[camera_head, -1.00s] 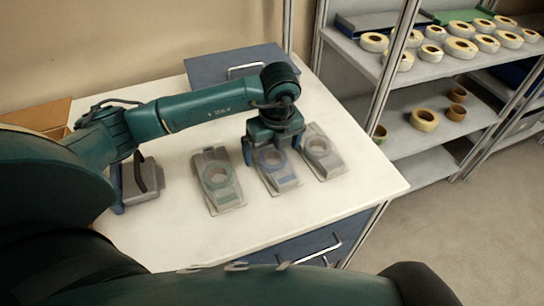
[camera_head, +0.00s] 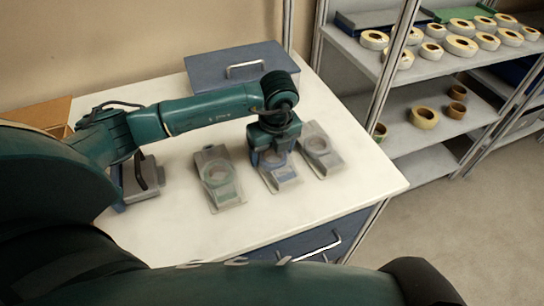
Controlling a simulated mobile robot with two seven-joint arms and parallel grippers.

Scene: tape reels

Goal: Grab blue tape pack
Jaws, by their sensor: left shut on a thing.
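The blue tape pack (camera_head: 284,178) lies in the middle of three grey packs on the white table. Its front end shows; the blue ring is mostly hidden under my left gripper (camera_head: 270,160). The left gripper points down over the pack and is shut on it. The pack looks to be at table level; I cannot tell whether it is lifted. A pack with a green ring (camera_head: 217,172) lies to its left and a pack with a pale ring (camera_head: 318,145) to its right. My right gripper is not in view.
A blue box with a handle (camera_head: 240,69) stands at the table's back. A grey device with a black handle (camera_head: 143,178) is at the left. Shelves with tape rolls (camera_head: 424,117) stand to the right. The white table's front (camera_head: 180,235) is clear.

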